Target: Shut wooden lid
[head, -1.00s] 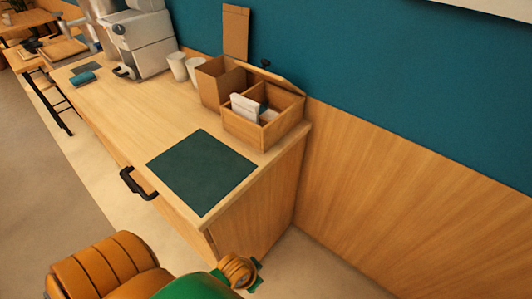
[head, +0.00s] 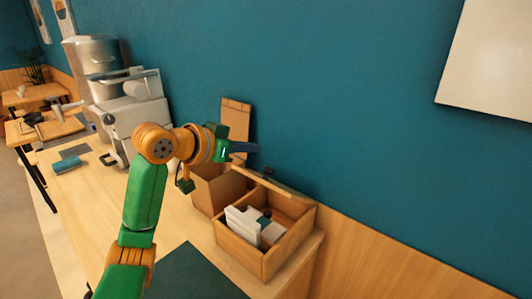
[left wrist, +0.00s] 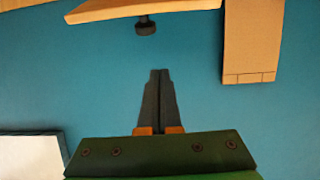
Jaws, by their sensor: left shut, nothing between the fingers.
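A wooden box (head: 240,256) with compartments stands at the counter's right end. Its wooden lid (head: 290,190) stands open at the back, seen nearly edge-on, with a dark knob (head: 268,170). In the left wrist view the lid (left wrist: 150,8) crosses the top, its knob (left wrist: 146,26) hanging below it. My left gripper (head: 254,148) is shut and empty, above and behind the box near the lid's knob. Its closed fingertips (left wrist: 159,72) are apart from the lid and knob in the left wrist view. My right gripper is out of view.
A brown open box (head: 213,190) stands left of the wooden box, with its tall upright flap (head: 237,118) against the blue wall (head: 350,100). White packets (head: 250,228) sit in the wooden box. A dark mat (head: 195,275) lies in front. A coffee machine (head: 135,125) stands farther left.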

